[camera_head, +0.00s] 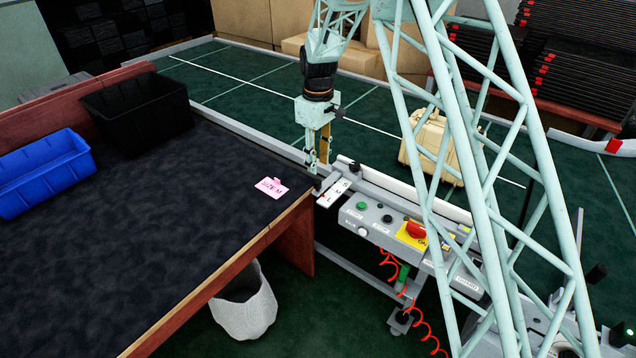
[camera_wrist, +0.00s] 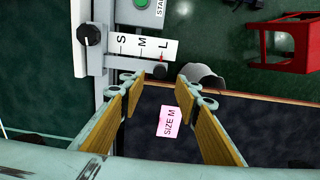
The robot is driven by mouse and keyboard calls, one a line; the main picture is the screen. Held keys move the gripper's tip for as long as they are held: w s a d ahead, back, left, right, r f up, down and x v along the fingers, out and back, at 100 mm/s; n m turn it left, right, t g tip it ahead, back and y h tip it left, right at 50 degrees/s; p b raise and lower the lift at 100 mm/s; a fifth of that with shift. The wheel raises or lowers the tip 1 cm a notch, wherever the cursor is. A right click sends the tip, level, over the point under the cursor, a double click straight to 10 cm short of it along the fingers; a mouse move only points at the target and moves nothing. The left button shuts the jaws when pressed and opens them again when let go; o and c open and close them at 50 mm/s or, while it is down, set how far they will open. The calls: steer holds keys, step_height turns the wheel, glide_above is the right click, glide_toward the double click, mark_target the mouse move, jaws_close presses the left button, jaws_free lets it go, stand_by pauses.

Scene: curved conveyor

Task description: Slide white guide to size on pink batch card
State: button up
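The pink batch card (camera_head: 271,187) lies on the dark bench top and reads SIZE M. It also shows between my fingers in the wrist view (camera_wrist: 169,122). A long white bar, apparently the guide (camera_head: 410,193), runs along the conveyor edge. A white scale plate (camera_head: 332,193) sits by its near end. In the wrist view the plate (camera_wrist: 143,46) reads S, M, L, with a small red mark by L. A black knob (camera_wrist: 90,35) is beside the S end. My gripper (camera_head: 318,162) points down near the plate; its fingers (camera_wrist: 172,88) are apart with nothing between them.
A control panel with a red button (camera_head: 417,230) stands right of the plate. A blue bin (camera_head: 45,170) and a black bin (camera_head: 137,110) sit on the bench's left. A white sack-like bin (camera_head: 245,303) stands below. A cream case (camera_head: 428,145) is behind the white bar.

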mark_target(318, 181)
steer(key=shift+f+b, duration=0.6)
steer(key=shift+f, duration=3.85)
jaws_close()
